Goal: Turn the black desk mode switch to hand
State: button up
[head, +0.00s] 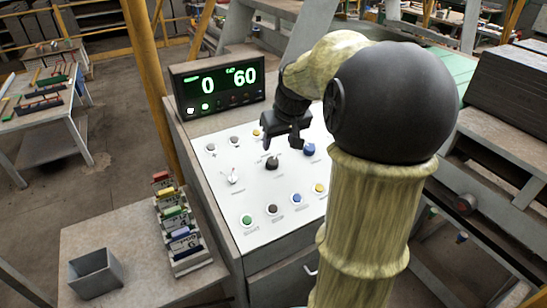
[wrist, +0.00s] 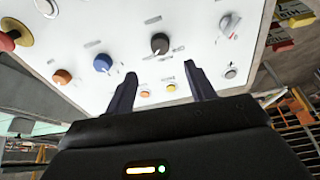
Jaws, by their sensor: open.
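The black mode switch (head: 271,162) is a dark knob with a pointer on the white sloped desk panel (head: 240,200). In the wrist view the black knob (wrist: 160,43) stands beyond the fingertips, near the middle line between them. My gripper (head: 283,143) is open and hangs just above the panel, behind the black knob in the head view. Its two dark fingers (wrist: 160,70) show apart and empty in the wrist view. No contact with the knob is visible. The labels around the knob are too small to read.
A blue knob (head: 309,149) lies right of the black one, and a silver lever switch (head: 232,177) lies left. Several coloured buttons line the panel. A display (head: 217,83) reading 0 and 60 stands at the back. A grey bin (head: 95,272) sits lower left.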

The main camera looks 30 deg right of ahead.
aim_at(273, 160)
jog(key=x, duration=1)
jog(key=shift+w+p, duration=0.1)
jog(key=shift+p, duration=0.25)
jog(key=c, duration=0.9)
